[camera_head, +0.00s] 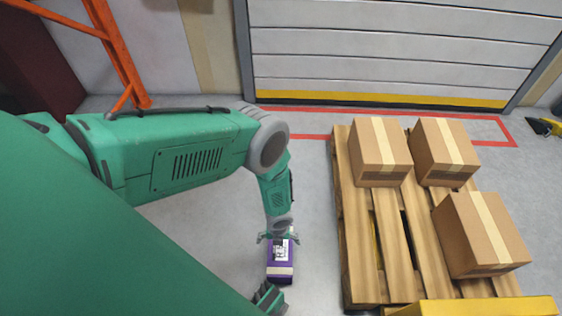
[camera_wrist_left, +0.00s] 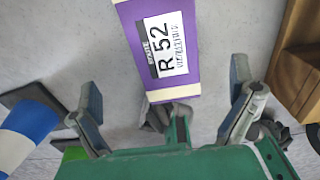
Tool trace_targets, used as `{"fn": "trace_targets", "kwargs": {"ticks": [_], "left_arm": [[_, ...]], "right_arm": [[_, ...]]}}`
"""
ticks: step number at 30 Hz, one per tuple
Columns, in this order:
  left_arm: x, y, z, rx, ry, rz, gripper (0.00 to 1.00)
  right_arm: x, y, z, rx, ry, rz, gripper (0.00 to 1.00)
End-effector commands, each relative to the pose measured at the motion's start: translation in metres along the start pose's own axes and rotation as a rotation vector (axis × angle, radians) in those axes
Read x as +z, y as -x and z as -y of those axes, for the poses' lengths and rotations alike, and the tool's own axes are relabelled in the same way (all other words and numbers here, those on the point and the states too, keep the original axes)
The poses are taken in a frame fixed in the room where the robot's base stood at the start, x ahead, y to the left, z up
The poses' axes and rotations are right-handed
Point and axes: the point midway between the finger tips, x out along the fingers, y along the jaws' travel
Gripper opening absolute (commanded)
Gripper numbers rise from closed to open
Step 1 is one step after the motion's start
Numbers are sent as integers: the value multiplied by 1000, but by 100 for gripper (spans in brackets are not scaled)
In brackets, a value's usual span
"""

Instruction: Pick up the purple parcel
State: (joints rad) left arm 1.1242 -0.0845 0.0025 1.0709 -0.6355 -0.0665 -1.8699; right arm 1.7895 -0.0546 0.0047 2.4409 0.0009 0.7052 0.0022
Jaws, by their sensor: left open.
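The purple parcel (camera_head: 280,272) is a box with a pale band and a white label, below my left gripper in the head view. In the left wrist view the parcel (camera_wrist_left: 193,60) shows its purple face with a white "R 52" label, and its upper end runs out of the picture. My left gripper (camera_head: 278,237) is at the parcel's far end. In the wrist view its fingers (camera_wrist_left: 165,88) are spread wide on either side of the parcel, with visible gaps. What the parcel rests on is hard to tell.
A wooden pallet (camera_head: 391,235) with cardboard boxes (camera_head: 380,155) stands to the right. A yellow edge (camera_head: 480,307) is at the bottom right. An orange frame (camera_head: 118,50) is at the upper left. A blue and white object (camera_wrist_left: 25,135) lies at left in the wrist view.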

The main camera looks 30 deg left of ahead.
Motion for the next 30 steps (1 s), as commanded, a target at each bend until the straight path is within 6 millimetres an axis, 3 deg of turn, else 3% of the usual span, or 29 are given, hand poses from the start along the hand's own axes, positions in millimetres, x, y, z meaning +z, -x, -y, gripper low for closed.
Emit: {"fn": "trace_targets", "kwargs": {"ticks": [1, 3, 10, 18, 28, 29, 30], "left_arm": [[0, -14, 0, -1, 2, 0, 100], [0, -22, 0, -1, 0, 1, 100], [0, -37, 2, -2, 1, 1, 100], [-1, -77, 5, -2, 3, 1, 100], [-1, -81, 6, -1, 2, 1, 100], [-1, -81, 6, -1, 2, 1, 93], [-1, -81, 6, -1, 2, 1, 79]], "right_arm": [[0, -9, 0, 0, 0, 0, 40], [1, -14, 0, 0, 0, 0, 40], [1, -21, 0, 0, 0, 0, 40], [3, -46, 0, 0, 0, 0, 40], [2, -47, 0, 0, 0, 0, 40], [2, -47, 0, 0, 0, 0, 40], [2, -47, 0, 0, 0, 0, 40]]}}
